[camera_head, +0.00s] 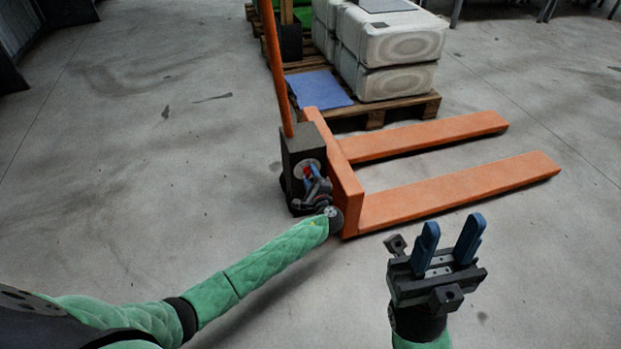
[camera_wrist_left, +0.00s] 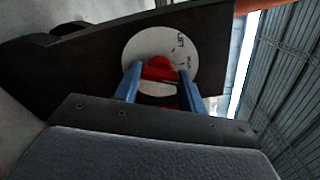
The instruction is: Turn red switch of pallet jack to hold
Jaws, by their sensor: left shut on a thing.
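The orange pallet jack (camera_head: 345,180) stands on the floor, its forks pointing right. On its dark box (camera_head: 298,143) is a round pale dial with the red switch (camera_head: 307,171). The left wrist view shows the dial (camera_wrist_left: 140,48) with printed lettering and the red switch (camera_wrist_left: 159,69) at its lower middle. My left gripper (camera_head: 313,176) is at the dial, its blue fingers on both sides of the red switch, shut on it; in the wrist view the gripper (camera_wrist_left: 158,80) hides the dial's lower part. My right gripper (camera_head: 449,246) is open and empty, fingers up, in front of the forks.
A wooden pallet (camera_head: 390,110) behind the jack bears wrapped pale sacks (camera_head: 390,50) and a blue sheet (camera_head: 318,89). The jack's orange handle (camera_head: 274,60) rises from the box. The concrete floor to the left is clear.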

